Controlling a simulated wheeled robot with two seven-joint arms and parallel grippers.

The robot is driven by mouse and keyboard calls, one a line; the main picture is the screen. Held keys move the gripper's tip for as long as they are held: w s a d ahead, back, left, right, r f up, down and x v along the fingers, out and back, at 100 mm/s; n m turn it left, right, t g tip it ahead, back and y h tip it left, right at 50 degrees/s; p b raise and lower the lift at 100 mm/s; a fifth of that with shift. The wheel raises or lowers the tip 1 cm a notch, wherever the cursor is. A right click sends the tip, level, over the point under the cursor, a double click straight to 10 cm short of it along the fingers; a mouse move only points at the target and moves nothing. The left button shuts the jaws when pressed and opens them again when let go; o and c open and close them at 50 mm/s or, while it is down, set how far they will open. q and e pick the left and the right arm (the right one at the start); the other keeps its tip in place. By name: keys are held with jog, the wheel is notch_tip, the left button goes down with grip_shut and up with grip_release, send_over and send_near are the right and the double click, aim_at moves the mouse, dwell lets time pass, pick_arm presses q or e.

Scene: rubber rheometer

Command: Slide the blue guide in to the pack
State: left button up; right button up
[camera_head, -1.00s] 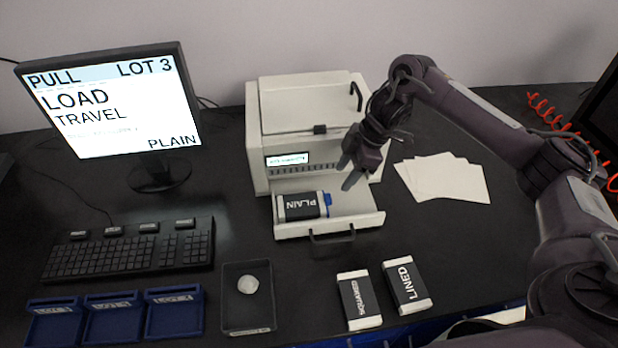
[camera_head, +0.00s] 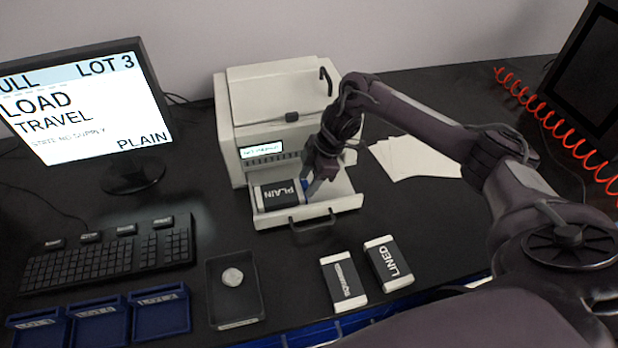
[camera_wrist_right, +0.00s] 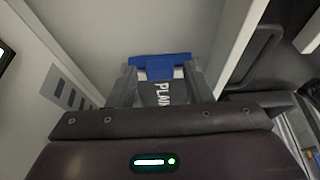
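The pack labelled PLAIN (camera_head: 278,194) lies in the pulled-out white drawer (camera_head: 345,203) of the white instrument. The blue guide (camera_head: 304,187) is at the pack's right end in the head view, partly hidden by my right gripper (camera_head: 311,187). In the right wrist view, the blue guide (camera_wrist_right: 160,65) is a bar with a middle tab, with the PLAIN pack (camera_wrist_right: 163,94) near it. My right gripper's fingers (camera_wrist_right: 161,84) stand apart on either side of the tab, with gaps showing. My left gripper is not in view.
The white instrument (camera_head: 275,110) stands behind the drawer. Packs labelled SQUARED (camera_head: 344,282) and LINED (camera_head: 388,262) lie in front. A dark tray (camera_head: 235,300) holds a pale round piece. White sheets (camera_head: 415,158) lie to the right. The monitor (camera_head: 80,100) reads LOAD TRAVEL, PLAIN.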

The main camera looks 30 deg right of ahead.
grip_shut()
jog(key=shift+a+r+p, duration=0.1)
jog(key=shift+a+p, duration=0.05)
jog(key=shift+p, duration=0.3)
jog(key=shift+w, duration=0.1)
jog(key=shift+o, duration=0.7)
grip_release()
jog(key=v, duration=0.7)
jog(key=shift+r, duration=0.3)
